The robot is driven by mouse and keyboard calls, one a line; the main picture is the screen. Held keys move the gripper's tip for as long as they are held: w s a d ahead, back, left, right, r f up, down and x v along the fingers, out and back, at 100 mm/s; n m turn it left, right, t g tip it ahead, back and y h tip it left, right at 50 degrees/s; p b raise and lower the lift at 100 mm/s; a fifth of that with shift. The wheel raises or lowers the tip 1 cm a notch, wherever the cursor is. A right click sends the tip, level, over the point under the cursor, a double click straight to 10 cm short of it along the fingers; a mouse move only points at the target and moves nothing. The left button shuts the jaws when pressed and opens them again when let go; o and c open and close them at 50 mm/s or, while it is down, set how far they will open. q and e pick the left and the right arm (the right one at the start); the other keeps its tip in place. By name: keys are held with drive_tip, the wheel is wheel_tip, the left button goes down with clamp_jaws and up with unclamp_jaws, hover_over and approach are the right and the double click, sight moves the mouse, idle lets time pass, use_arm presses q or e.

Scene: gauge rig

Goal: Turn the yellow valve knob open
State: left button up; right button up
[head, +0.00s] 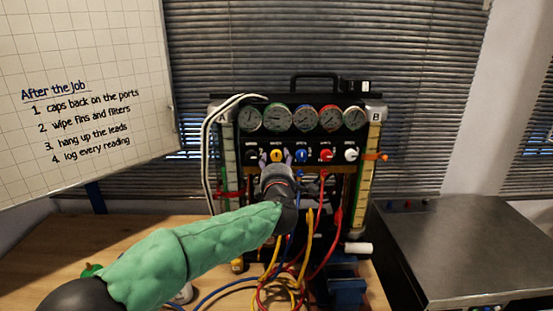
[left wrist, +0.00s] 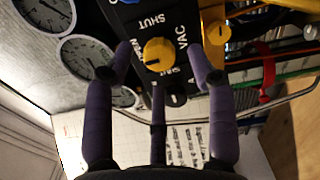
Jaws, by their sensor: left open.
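The yellow valve knob (head: 277,155) is on the black front panel of the gauge rig, second from the left in the row of knobs. In the left wrist view the yellow knob (left wrist: 158,53) lies between my left gripper's purple fingertips, with a visible gap on each side. A small dark mark shows on its lower side, and SHUT and VAC lettering is beside it. My left gripper (head: 278,162) is open in front of the panel and reaches up to this knob. I cannot tell how deep the fingertips are around it. My right gripper is not in view.
The blue knob (head: 302,156), red knob (head: 327,156) and white knob (head: 351,154) are to the right, below several gauges (head: 303,118). Red and yellow hoses (head: 308,240) hang below the panel. A whiteboard (head: 80,90) is at the left, a grey cabinet (head: 470,240) at the right.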

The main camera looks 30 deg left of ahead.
use_arm(q)
drive_tip(key=v, duration=0.8)
drive_tip(key=shift+s, duration=0.25)
drive_tip(key=shift+d, duration=0.1)
